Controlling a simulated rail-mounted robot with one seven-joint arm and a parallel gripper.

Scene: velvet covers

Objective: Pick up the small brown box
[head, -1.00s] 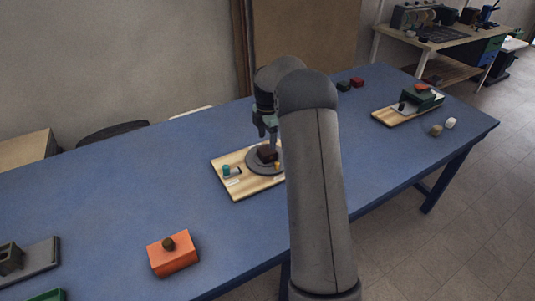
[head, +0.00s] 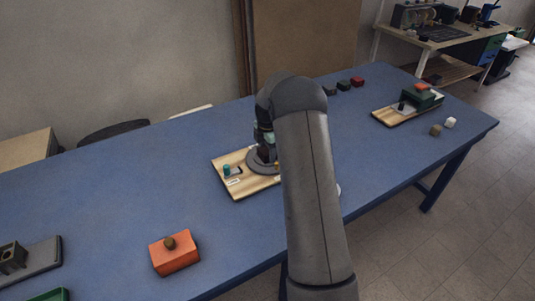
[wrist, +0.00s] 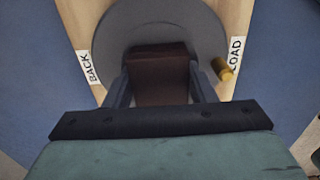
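The small brown box (wrist: 158,70) sits on a round grey disc (wrist: 200,25) in the wrist view, between the two fingers of my gripper (wrist: 159,80). One finger stands close along each side of it, and I cannot tell whether they touch it. In the head view the dark box (head: 263,153) shows partly on the disc, with my gripper (head: 264,143) down at it and largely hidden by my arm.
The disc is on a wooden board (head: 243,189) with labels, a teal peg (head: 227,170) and a brass peg (wrist: 222,69). An orange box (head: 174,256) lies front left. Small dark blocks (head: 343,85) and another board (head: 388,116) are at the right. The blue table (head: 120,200) is clear between.

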